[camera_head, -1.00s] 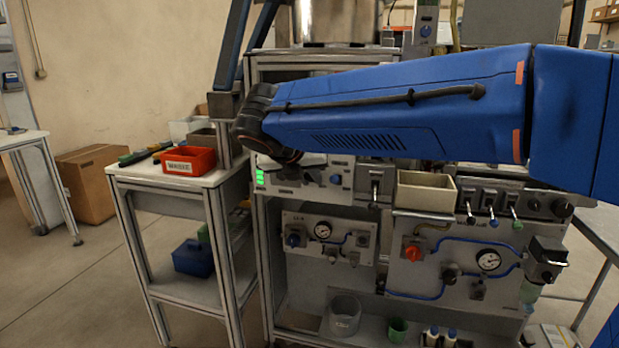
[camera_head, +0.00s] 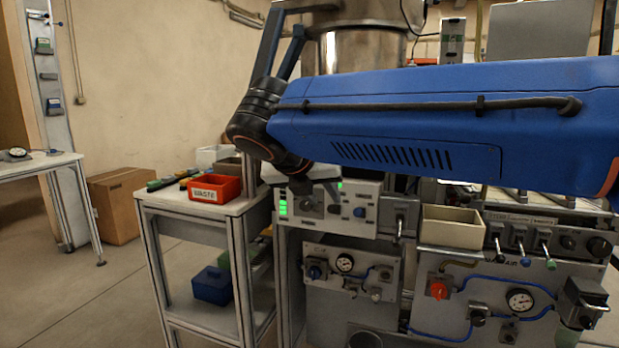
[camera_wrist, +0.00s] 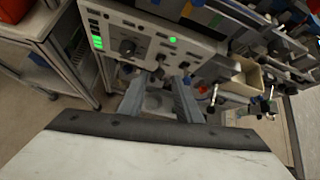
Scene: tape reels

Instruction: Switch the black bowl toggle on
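A pale control panel (camera_head: 361,213) with green lit bars stands below my arm in the head view. In the wrist view the panel (camera_wrist: 150,28) carries a round black knob (camera_wrist: 127,47), a small dark toggle (camera_wrist: 160,58) and a blue knob (camera_wrist: 185,65). A green lamp (camera_wrist: 172,39) is lit. I cannot read its labels, so I cannot confirm which control is the black bowl toggle. My gripper (camera_wrist: 158,82) shows two spread fingers with nothing between them, just in front of the panel's lower edge. In the head view the gripper (camera_head: 325,188) partly hides the panel's top.
A beige bin (camera_head: 452,228) and several coloured-tip levers (camera_head: 521,238) are right of the panel. A gauge panel (camera_head: 352,276) is below. A side table with a red WASTE bin (camera_head: 215,188) stands left. Floor at left is open.

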